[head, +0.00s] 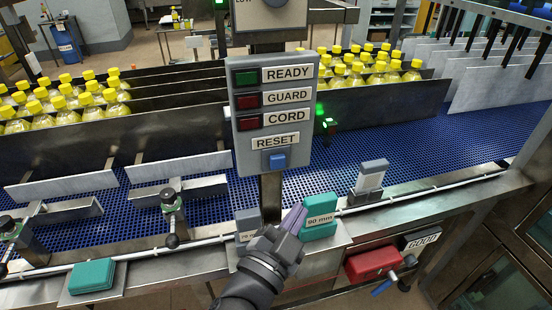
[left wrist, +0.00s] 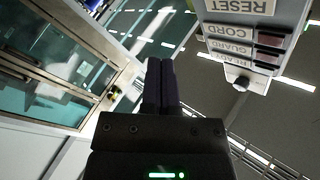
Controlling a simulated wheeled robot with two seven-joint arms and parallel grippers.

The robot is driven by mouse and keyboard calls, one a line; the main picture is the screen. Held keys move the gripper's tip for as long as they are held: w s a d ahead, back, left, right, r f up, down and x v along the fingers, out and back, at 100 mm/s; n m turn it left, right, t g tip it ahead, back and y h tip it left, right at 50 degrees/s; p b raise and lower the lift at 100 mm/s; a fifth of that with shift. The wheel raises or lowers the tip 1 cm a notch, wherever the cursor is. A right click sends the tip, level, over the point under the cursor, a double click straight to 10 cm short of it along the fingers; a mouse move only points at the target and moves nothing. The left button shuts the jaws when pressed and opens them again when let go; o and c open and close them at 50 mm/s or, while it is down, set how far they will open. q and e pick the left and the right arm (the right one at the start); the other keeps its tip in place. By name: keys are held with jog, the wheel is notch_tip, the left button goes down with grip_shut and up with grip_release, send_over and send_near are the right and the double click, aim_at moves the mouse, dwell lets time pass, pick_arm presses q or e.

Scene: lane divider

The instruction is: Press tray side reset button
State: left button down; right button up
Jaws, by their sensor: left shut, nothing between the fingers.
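A grey control panel (head: 237,140) stands on a post at the middle of the head view. Its blue reset button (head: 277,161) sits low on the panel under a RESET label (head: 275,141). My left gripper (head: 294,217) is shut and empty, below and slightly right of the button in the picture, apart from it. In the left wrist view the shut fingers (left wrist: 161,82) point up the picture, and the panel (left wrist: 250,35) shows upside down at the upper right. The blue button is not seen there. My right gripper is not in view.
A teal block marked 90 mm (head: 320,217) and a grey block (head: 247,226) stand beside my gripper. Another teal block (head: 92,276) lies at the left. Behind runs a blue conveyor (head: 410,140) with metal dividers and yellow-capped bottles (head: 362,69). A red box (head: 372,263) hangs at lower right.

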pick_arm(q)
send_near(284, 163)
jog(key=w+d, duration=0.4)
jog(key=shift+w+r+b, duration=0.3)
jog(key=shift+r+b, duration=0.1)
jog(key=shift+b, duration=0.05)
dwell(1.7)
jog(key=shift+w+a, duration=0.2)
jog(key=shift+w, duration=0.2)
jog(key=shift+w+a, duration=0.15)
jog(key=shift+w, duration=0.35)
dwell(0.6)
jog(key=shift+s+d+p, duration=0.3)
jog(key=shift+s, duration=0.6)
